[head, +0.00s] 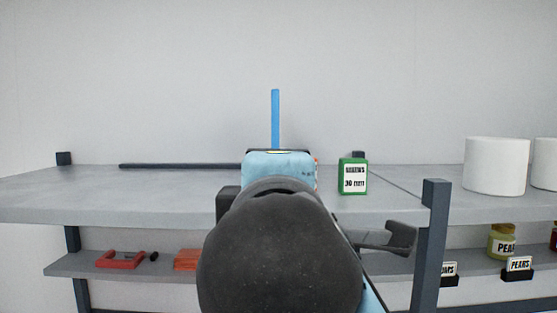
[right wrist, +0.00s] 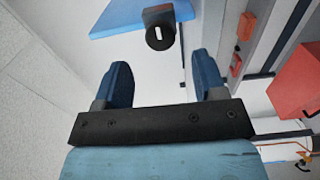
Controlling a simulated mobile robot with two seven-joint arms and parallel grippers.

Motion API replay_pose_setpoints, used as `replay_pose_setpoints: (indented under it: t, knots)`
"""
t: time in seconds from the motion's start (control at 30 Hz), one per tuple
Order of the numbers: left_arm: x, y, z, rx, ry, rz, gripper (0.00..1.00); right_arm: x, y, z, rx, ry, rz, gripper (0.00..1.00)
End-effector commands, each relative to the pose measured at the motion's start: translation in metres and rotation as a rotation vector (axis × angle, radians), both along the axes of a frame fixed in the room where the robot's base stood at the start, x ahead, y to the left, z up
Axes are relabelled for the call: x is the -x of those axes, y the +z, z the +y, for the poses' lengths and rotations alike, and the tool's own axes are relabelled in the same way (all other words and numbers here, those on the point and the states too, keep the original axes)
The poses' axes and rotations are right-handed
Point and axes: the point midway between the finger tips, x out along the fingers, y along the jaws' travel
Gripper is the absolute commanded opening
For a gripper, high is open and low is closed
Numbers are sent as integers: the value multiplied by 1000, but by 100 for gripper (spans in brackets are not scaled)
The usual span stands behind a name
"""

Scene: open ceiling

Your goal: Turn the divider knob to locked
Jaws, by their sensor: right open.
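The blue divider (head: 275,118) stands upright and edge-on behind my right arm in the head view. It also shows as a blue panel at the top of the right wrist view (right wrist: 125,15). A round black knob (right wrist: 160,36) with a short white mark sits at the divider's edge. I cannot tell which setting the mark means. My right gripper (right wrist: 162,66) is open and empty, with its dark blue fingers apart. The knob lies beyond the fingertips, roughly between them in the picture, and is not touched. In the head view my arm hides the knob and right fingertips. My left gripper is not seen.
A green labelled box (head: 353,180) stands on the grey shelf (head: 150,195), right of my arm. White rolls (head: 495,166) stand further right. A dark bar (head: 180,166) lies at the back. Red items (head: 121,260) and a pears jar (head: 502,242) are on the lower shelf.

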Motion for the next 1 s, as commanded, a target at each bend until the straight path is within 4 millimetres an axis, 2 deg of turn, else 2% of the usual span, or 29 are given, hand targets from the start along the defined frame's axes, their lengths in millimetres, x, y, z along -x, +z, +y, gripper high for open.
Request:
replay_pose_setpoints:
  t: [0.03,0.1,0.2,0.3,0.53,1.0]
  knots:
    - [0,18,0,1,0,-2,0,5,8,0,-5,3,6,64]
    - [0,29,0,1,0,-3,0,12,9,-1,-7,1,7,64]
    - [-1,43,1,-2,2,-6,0,33,8,0,-6,3,4,64]
    - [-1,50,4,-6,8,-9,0,47,5,-1,-5,1,5,64]
    - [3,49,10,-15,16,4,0,63,2,-1,-4,-2,2,64]
    - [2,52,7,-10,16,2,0,65,1,-1,-4,-3,1,64]
